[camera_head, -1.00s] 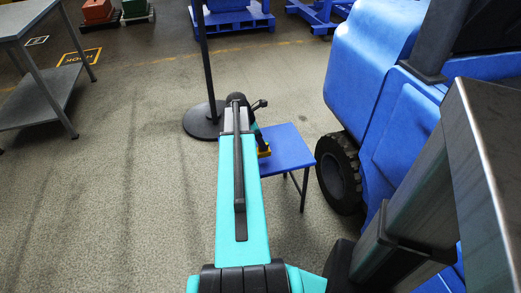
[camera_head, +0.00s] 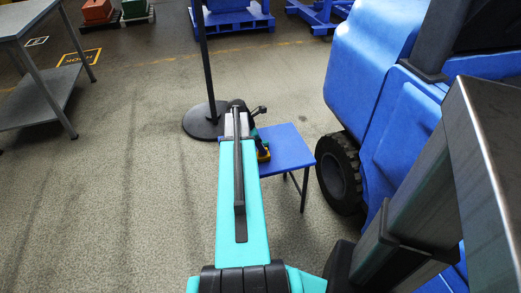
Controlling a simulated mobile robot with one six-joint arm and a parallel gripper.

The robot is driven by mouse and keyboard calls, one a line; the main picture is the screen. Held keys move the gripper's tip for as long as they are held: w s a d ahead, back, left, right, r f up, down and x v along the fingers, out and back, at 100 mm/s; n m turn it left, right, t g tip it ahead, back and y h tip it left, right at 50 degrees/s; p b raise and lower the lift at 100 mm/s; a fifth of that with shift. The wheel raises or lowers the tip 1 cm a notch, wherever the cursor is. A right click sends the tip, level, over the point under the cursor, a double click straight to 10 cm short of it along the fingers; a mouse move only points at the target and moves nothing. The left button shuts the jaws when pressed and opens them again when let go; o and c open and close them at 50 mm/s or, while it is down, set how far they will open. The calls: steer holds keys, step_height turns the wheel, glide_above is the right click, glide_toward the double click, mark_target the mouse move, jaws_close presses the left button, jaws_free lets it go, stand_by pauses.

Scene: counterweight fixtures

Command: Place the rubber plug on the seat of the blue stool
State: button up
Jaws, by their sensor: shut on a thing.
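The blue stool (camera_head: 288,146) stands on the floor at the middle of the view, with a flat blue seat and thin dark legs. My turquoise arm reaches forward and covers the left part of the seat. My gripper (camera_head: 263,155), with yellow at its end, is over the left half of the seat. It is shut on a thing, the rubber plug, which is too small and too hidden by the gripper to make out. I cannot tell whether the plug touches the seat.
A blue vehicle (camera_head: 385,110) with a black tyre (camera_head: 340,172) stands close to the stool's right. A black post on a round base (camera_head: 203,121) stands just behind and left. A grey metal table (camera_head: 40,100) is at far left. The floor at left is clear.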

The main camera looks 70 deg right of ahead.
steer(key=shift+f, duration=0.1)
steer(key=o, duration=0.8)
steer(key=p+v, duration=0.1)
steer(key=v, duration=1.1)
steer(key=shift+p, duration=0.4)
